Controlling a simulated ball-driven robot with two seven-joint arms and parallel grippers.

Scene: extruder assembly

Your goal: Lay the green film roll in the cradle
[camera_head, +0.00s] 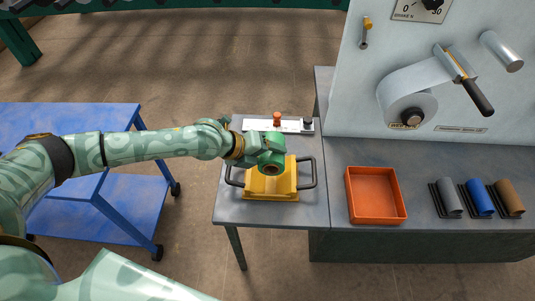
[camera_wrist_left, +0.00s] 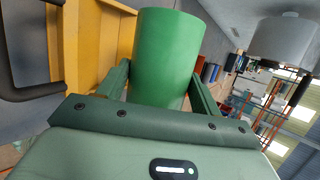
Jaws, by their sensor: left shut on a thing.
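The green film roll (camera_wrist_left: 168,58) is between the fingers of my left gripper (camera_wrist_left: 160,85), which is shut on it. In the head view the green roll (camera_head: 271,160) shows its round end, over the back part of the yellow cradle (camera_head: 270,187). The cradle has dark loop handles on both sides and stands on the small grey table. In the left wrist view the cradle (camera_wrist_left: 112,40) is just left of the roll. I cannot tell whether the roll touches the cradle. My right gripper is not in view.
An orange tray (camera_head: 376,218) stands on the grey bench (camera_head: 335,190) to the right. Grey (camera_head: 449,198), blue (camera_head: 481,197) and brown (camera_head: 510,197) rolls lie in dark holders farther right. A white plate with an orange knob (camera_head: 277,119) is behind the cradle. A blue cart (camera_head: 75,115) stands left.

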